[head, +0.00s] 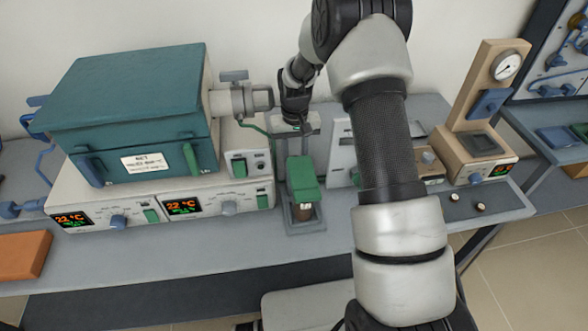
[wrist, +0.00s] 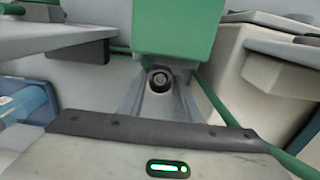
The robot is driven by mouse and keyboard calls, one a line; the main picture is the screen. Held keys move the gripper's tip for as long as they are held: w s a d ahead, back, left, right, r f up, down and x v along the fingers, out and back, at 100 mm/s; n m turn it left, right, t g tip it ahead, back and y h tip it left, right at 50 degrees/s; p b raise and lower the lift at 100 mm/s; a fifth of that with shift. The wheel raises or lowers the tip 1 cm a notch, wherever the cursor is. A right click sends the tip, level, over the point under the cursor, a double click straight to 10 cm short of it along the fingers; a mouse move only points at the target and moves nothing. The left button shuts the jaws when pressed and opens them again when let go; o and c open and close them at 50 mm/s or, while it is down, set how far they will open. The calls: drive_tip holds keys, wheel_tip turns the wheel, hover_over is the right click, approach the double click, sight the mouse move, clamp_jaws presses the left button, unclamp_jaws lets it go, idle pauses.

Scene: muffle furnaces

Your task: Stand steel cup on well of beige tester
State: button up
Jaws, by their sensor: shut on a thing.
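My gripper (head: 297,130) is at the back of the table, close behind the green-headed grey press (head: 303,172). In the wrist view its grey fingers close around a small round metal piece (wrist: 161,79), which looks like the steel cup. Only its round end shows; the fingers hide the rest. The beige tester (head: 467,150) stands at the right, with a round gauge and a blue head. A dark grey plate (head: 482,143) lies on its base, below the head; I cannot make out the well's opening. My gripper is well to the left of this tester.
A brown cup (head: 303,211) sits in the press's base. A teal furnace (head: 140,110) fills the left side, on a control unit (head: 90,190). A white panel (head: 341,140) stands between press and tester. Two small round pieces (head: 479,207) (head: 453,197) lie near the front right edge.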

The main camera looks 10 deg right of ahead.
drive_tip(key=shift+f, duration=2.65)
drive_tip(key=shift+f+b, duration=0.2)
drive_tip(key=shift+b, duration=0.15)
drive_tip(key=o, duration=1.1)
drive_tip(key=shift+r, duration=0.1)
